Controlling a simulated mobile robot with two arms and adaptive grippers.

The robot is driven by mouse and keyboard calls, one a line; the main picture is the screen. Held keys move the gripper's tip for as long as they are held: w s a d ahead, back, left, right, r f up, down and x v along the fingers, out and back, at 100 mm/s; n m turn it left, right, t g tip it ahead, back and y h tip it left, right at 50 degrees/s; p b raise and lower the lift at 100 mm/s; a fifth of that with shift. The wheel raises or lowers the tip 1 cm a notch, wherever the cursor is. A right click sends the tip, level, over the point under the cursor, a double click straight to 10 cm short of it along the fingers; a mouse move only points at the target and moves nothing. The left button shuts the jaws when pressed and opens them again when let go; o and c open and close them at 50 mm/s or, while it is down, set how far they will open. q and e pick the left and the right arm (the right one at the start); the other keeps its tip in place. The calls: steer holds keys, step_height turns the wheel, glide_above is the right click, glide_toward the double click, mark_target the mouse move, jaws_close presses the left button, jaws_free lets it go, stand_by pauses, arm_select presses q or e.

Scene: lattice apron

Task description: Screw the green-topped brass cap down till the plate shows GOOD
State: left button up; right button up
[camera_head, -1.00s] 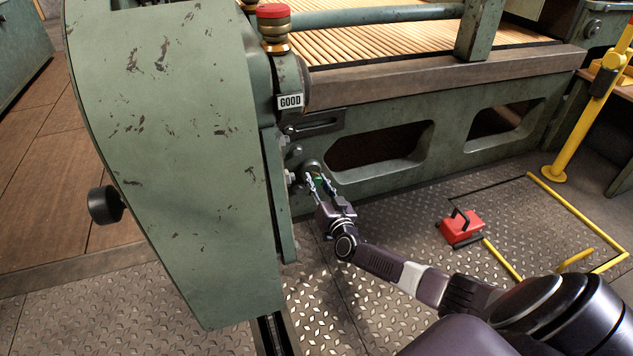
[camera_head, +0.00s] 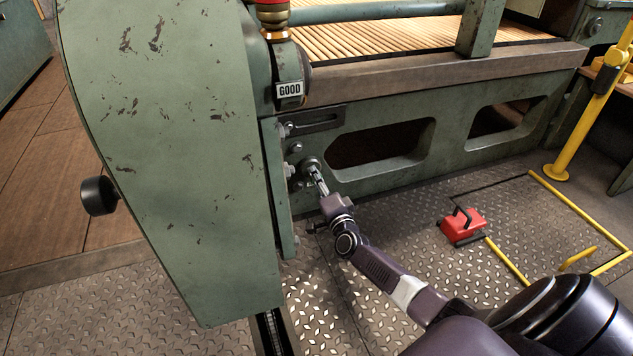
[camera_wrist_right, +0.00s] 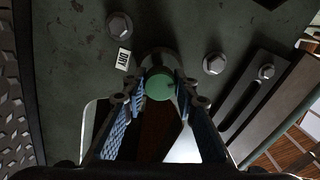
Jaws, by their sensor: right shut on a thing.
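The green-topped cap (camera_wrist_right: 160,86) sits at the machine's side, in the middle of the right wrist view. Its round green face points at the camera, and its brass is not clear to see. My right gripper (camera_wrist_right: 160,92) is shut on it, with a finger on each side. In the head view my right gripper (camera_head: 317,178) reaches up to the round fitting below the slotted bracket and hides the cap's top. My left gripper is not in view.
A small label (camera_wrist_right: 123,59) beside the cap seems to read DRY. Bolt heads (camera_wrist_right: 120,25) and a slotted bracket (camera_head: 316,122) stand out close to the gripper. A red box (camera_head: 462,226) with a handle is on the floor, right of my arm.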

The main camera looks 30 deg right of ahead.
steer(key=m+b, duration=0.2)
steer(key=m, duration=0.4)
steer(key=shift+f+m, duration=0.15)
steer(key=shift+m, duration=0.15)
steer(key=m+b, duration=0.2)
steer(key=m, duration=0.2)
steer(key=shift+m, duration=0.4)
steer(key=o, duration=1.2)
steer(key=shift+c, duration=0.2)
